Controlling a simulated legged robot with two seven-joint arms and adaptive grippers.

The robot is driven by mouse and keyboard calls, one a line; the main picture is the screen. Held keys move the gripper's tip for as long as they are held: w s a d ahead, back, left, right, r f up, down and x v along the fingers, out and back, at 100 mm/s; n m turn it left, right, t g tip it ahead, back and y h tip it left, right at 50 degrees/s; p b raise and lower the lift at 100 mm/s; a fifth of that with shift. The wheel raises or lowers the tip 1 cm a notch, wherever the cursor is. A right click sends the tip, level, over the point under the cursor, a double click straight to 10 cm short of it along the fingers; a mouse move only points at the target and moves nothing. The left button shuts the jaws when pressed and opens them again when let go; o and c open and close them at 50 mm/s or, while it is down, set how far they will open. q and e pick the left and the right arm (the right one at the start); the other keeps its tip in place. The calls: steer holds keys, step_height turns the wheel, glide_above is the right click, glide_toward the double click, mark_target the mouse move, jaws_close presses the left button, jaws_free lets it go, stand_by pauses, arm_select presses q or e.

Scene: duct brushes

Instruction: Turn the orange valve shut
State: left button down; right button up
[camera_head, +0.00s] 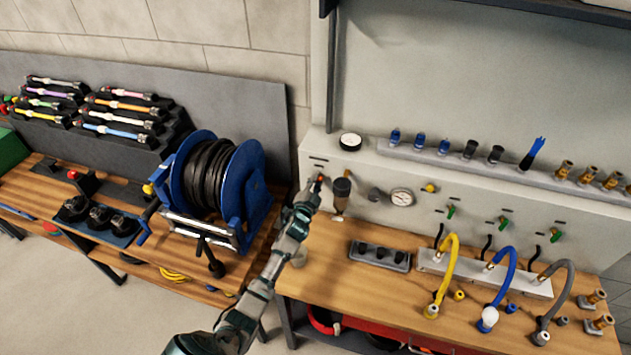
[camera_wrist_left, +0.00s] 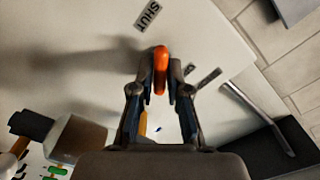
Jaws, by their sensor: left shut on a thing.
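The orange valve handle (camera_wrist_left: 161,68) stands out from the pale panel in the left wrist view. My left gripper (camera_wrist_left: 160,93) is shut on it, with a finger on each side and the rounded orange end sticking out past the tips. A label reading SHUT (camera_wrist_left: 150,14) is on the panel above the handle. A second label (camera_wrist_left: 208,78) lies right of the fingers, its text unreadable. In the head view, my left gripper (camera_head: 311,192) is at the panel's left end, and only a bit of orange (camera_head: 321,178) shows there. The valve's base is hidden. My right gripper is out of view.
A dark-capped filter bowl (camera_head: 341,190) hangs just right of the gripper, with a gauge (camera_head: 402,197) beyond. A blue hose reel (camera_head: 210,180) stands close on the left. The bench (camera_head: 330,290) below carries a black socket tray (camera_head: 380,255) and coloured hoses.

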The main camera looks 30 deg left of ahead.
arm_select(q)
steer(key=shift+d+f+m, duration=0.1)
steer(key=shift+f+m, duration=0.1)
steer(key=shift+m, duration=1.6)
steer(key=shift+f+m, duration=0.15)
steer(key=shift+m, duration=1.65)
steer(key=shift+f, duration=0.1)
steer(key=c, duration=1.2)
jaws_free()
steer(key=shift+d, duration=0.1)
steer(key=shift+p, duration=0.3)
steer(key=v, duration=1.1)
steer(key=shift+s, duration=0.35)
